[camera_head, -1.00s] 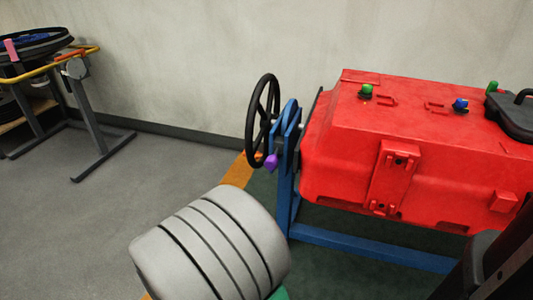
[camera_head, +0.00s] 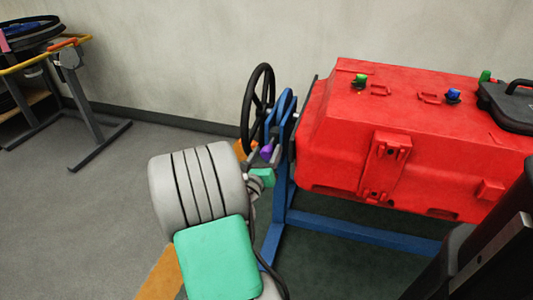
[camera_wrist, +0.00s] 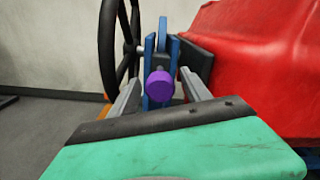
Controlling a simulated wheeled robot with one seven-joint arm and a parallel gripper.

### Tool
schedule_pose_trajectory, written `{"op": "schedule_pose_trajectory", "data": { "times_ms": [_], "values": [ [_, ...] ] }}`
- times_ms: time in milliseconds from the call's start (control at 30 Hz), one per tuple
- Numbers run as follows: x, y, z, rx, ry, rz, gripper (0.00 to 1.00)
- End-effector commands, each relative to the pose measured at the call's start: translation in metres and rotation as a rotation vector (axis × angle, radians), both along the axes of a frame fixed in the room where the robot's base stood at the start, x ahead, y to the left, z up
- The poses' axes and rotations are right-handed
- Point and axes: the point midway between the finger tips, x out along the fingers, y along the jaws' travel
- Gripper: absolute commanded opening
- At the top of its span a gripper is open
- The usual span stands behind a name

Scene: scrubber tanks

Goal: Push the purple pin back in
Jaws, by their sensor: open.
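The purple pin (camera_head: 266,152) sticks out of the blue bracket at the left end of the red tank, beside the black handwheel. In the wrist view the round purple head of the pin (camera_wrist: 160,85) faces me, in front of the blue bracket (camera_wrist: 162,45). My gripper (camera_wrist: 160,79) is open, one grey finger on each side of the pin in that picture, and nothing is held. Whether the fingertips reach past the head is hard to tell. The pin's shaft is mostly hidden behind its head.
The black handwheel (camera_head: 257,108) stands close on the left of the pin. The red tank (camera_head: 340,140) on its blue frame (camera_head: 360,233) is on the right. A grey and yellow stand (camera_head: 85,105) is at the far left. Open floor lies between.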

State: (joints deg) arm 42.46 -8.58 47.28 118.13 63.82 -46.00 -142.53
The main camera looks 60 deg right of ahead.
Motion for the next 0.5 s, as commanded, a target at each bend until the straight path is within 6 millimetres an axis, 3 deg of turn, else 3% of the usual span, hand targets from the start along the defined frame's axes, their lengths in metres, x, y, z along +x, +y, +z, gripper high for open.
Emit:
{"op": "schedule_pose_trajectory", "data": {
  "times_ms": [133, 500],
  "values": [
    [0.0002, 0.0003, 0.0, 0.0, -0.001, 0.001, 0.55],
    [0.0003, 0.0007, -0.0001, 0.002, -0.002, 0.001, 0.24]
  ]
}}
